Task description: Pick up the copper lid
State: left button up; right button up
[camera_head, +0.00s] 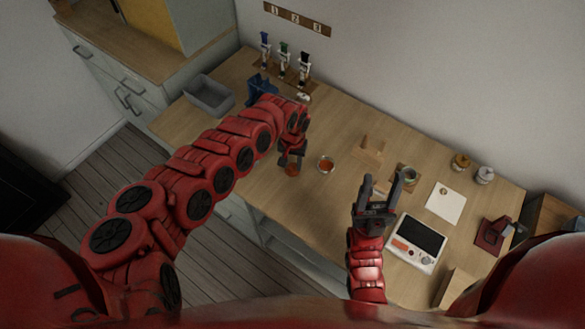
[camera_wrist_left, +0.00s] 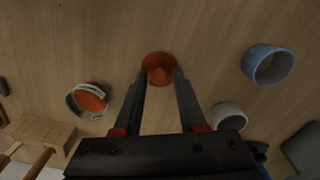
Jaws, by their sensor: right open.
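A round copper-coloured piece, which looks like the copper lid (camera_wrist_left: 158,66), lies on the table in the left wrist view. It sits at the tips of my left gripper (camera_wrist_left: 162,76). The two fingers stand apart at its near edges, and I cannot tell whether they touch it. In the head view my left gripper (camera_head: 291,157) points down over the table, with the copper lid (camera_head: 291,170) just below its tips.
A round container with orange contents (camera_head: 326,164) stands right of the left gripper. A wooden block (camera_head: 369,148), a white device with a dark panel (camera_head: 418,243) and a white sheet (camera_head: 446,201) are further right. A grey bin (camera_head: 208,95) is at left. A blue cup (camera_wrist_left: 268,65) shows in the wrist view.

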pick_arm(q)
grip_shut()
jog(key=shift+r, duration=0.15)
